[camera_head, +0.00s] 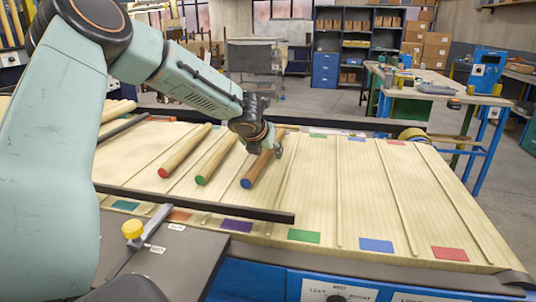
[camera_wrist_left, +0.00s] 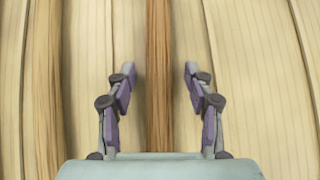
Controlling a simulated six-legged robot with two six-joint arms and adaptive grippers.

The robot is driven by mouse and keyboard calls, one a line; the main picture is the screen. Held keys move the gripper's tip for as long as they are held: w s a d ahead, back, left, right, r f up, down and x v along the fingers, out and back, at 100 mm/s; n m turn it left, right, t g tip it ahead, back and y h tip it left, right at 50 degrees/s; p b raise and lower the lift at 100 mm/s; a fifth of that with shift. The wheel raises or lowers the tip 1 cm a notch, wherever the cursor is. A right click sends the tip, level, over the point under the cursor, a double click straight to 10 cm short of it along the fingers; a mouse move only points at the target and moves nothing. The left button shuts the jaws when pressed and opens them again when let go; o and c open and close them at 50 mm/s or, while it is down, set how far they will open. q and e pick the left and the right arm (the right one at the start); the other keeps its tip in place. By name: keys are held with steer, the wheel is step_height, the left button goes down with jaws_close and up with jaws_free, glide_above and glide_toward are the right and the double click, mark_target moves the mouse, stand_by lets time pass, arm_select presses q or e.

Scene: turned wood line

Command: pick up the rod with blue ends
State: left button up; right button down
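The rod with blue ends (camera_head: 258,168) lies on the pale slatted wooden bed, the rightmost of three rods side by side. Its near blue end faces me; its far part is partly hidden by my left gripper (camera_head: 276,150). In the left wrist view my left gripper (camera_wrist_left: 160,70) is open, with one finger on each side of a brown rod (camera_wrist_left: 158,110), which fits the blue-ended one. The fingers show no contact with it; their height above it is hard to tell. My right gripper is not in view.
The green-ended rod (camera_head: 215,164) and the red-ended rod (camera_head: 184,153) lie to the left. A dark rail (camera_head: 200,204) runs along the near side. Right of the blue-ended rod the bed (camera_head: 365,190) is clear, with coloured patches along its edges.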

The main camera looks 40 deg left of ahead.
arm_select(q)
steer(key=shift+s+r, duration=0.2)
steer(key=shift+s, duration=0.1)
steer(key=c, duration=0.3)
steer(key=shift+w+f, duration=0.15)
steer(key=c, duration=0.4)
jaws_close()
